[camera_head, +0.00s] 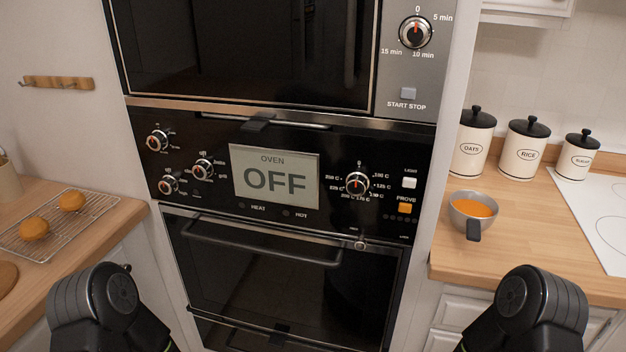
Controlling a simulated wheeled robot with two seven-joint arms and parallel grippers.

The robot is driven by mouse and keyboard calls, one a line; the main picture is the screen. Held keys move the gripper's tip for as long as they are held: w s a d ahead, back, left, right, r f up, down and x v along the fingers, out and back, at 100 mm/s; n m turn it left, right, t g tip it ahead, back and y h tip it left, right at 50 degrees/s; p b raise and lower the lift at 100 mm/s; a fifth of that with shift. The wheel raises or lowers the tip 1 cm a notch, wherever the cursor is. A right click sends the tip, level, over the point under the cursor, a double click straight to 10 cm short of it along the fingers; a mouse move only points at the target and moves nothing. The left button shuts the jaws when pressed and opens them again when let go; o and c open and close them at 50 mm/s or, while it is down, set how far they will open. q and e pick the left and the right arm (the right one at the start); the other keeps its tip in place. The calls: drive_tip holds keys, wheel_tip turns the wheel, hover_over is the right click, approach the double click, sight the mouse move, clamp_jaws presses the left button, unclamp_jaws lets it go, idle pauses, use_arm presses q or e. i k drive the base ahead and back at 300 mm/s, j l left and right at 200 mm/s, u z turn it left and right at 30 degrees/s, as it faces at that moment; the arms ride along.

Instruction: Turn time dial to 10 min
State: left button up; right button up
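The time dial (415,32) is a round silver and black knob on the grey microwave panel at the top right of the wall unit. Around it are the marks 0 at top, 5 min at right, 10 min below and 15 min at lower left. Its red pointer line is upright, toward 0. A START STOP button (409,93) sits under it. Only parts of my two arms show at the lower left and lower right edges, well below the dial. Neither gripper's fingers are in view.
The oven panel below has a display reading OFF (275,178), several small knobs and a temperature dial (357,184). The oven door handle (262,246) sticks out. A bowl of orange soup (472,212) and canisters stand on the right counter. A cooling rack (88,232) lies left.

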sight(416, 33)
drive_tip(key=l, duration=0.5)
drive_tip(key=k+l+u, duration=0.1)
drive_tip(key=l, duration=0.4)
drive_tip(key=k+l, duration=0.1)
drive_tip(key=l, duration=0.4)
drive_tip(key=k+l+u, duration=0.1)
drive_tip(key=l, duration=0.45)
